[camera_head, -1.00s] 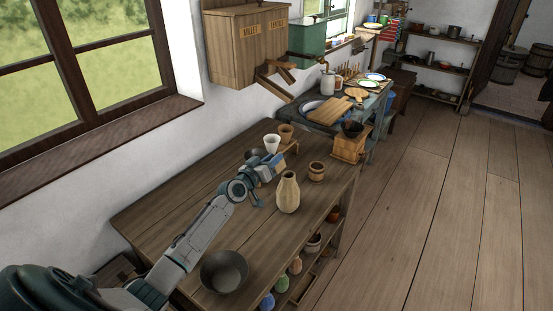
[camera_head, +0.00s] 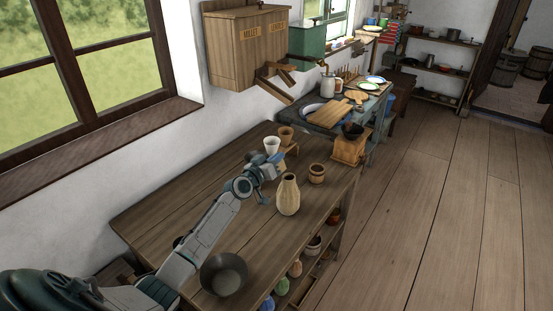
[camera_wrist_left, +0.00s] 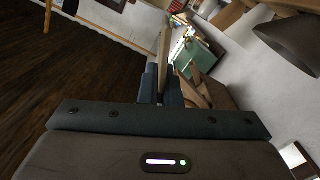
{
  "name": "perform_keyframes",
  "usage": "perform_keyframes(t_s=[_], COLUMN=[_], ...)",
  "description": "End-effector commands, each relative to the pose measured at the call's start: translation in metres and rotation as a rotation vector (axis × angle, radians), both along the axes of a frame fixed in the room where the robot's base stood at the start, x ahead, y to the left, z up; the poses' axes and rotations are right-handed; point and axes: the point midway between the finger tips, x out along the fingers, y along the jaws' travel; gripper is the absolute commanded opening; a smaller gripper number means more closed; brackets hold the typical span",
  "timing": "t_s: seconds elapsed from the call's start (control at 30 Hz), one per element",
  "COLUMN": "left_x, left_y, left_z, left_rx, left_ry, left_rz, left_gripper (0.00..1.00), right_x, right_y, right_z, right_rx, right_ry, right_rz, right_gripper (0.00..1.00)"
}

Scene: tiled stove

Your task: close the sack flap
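No sack flap can be made out clearly. A pale tan, narrow-necked vessel (camera_head: 289,196) stands upright on the wooden table (camera_head: 222,180); I cannot tell whether it is a sack or a vase. My left gripper (camera_head: 272,164) is above the table, just behind and left of this vessel, apart from it. In the left wrist view its two dark fingers (camera_wrist_left: 160,84) are close together, with a tan strip showing between and beyond them; I cannot tell whether they grip it. My right gripper is not in view.
A white cup (camera_head: 272,144) and a brown cup (camera_head: 286,136) stand behind the gripper. A small wooden tub (camera_head: 317,173) stands right of the vessel. A dark bowl (camera_head: 224,273) is at the near end. A wooden bin (camera_head: 247,45) hangs on the wall.

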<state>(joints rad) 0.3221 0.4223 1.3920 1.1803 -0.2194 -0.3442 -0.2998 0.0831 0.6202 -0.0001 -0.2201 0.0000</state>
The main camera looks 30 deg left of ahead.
Motion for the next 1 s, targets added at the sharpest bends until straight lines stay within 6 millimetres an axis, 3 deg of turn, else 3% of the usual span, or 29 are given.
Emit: perform_keyframes(t_s=[1.0], left_x=[-0.002], left_y=[-0.033], left_z=[0.002], left_rx=[0.57], left_ry=[-0.045], left_rz=[0.001], left_gripper=[0.0], right_x=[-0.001], right_y=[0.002], right_z=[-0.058], right_rx=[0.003], right_ry=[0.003], right_rz=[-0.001], right_gripper=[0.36])
